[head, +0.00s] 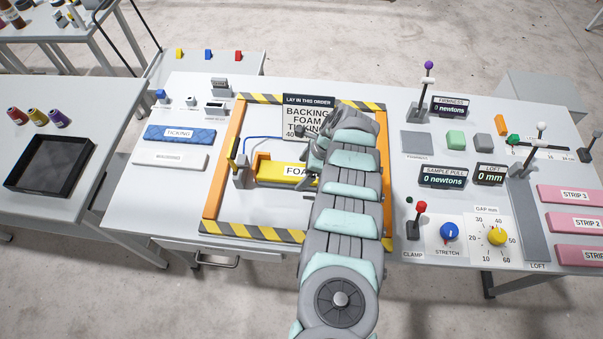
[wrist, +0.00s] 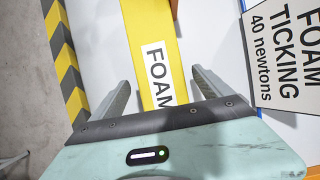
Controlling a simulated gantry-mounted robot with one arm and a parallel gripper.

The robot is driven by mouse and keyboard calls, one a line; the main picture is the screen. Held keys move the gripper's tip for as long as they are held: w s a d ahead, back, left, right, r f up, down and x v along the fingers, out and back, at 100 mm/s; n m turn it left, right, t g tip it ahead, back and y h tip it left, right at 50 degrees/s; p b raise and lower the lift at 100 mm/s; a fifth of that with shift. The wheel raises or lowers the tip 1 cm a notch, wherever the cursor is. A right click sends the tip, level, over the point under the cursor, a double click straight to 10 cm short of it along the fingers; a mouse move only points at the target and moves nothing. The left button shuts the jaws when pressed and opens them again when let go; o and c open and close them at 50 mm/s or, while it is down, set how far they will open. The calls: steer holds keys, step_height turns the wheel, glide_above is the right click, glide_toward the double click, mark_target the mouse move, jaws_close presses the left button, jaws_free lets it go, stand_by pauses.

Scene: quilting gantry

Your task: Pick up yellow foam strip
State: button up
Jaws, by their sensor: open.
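The yellow foam strip (head: 275,173), with a white label reading FOAM, lies inside the orange frame with striped ends on the table. In the wrist view the foam strip (wrist: 149,32) runs from the top edge down between my fingers. My gripper (wrist: 165,90) is open, with one grey finger on each side of the strip. The fingers look apart from the strip; I cannot tell how high they are above it. In the head view my arm hides the right end of the strip and most of the gripper.
The frame's orange left rail (head: 222,165) and a striped edge (wrist: 62,60) lie beside the strip. The order sign (head: 308,120) stands behind it. A blue ticking strip (head: 180,134) and a white wadding strip (head: 170,159) lie left. Dials and pink strips (head: 570,195) fill the right.

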steer(key=c, duration=1.4)
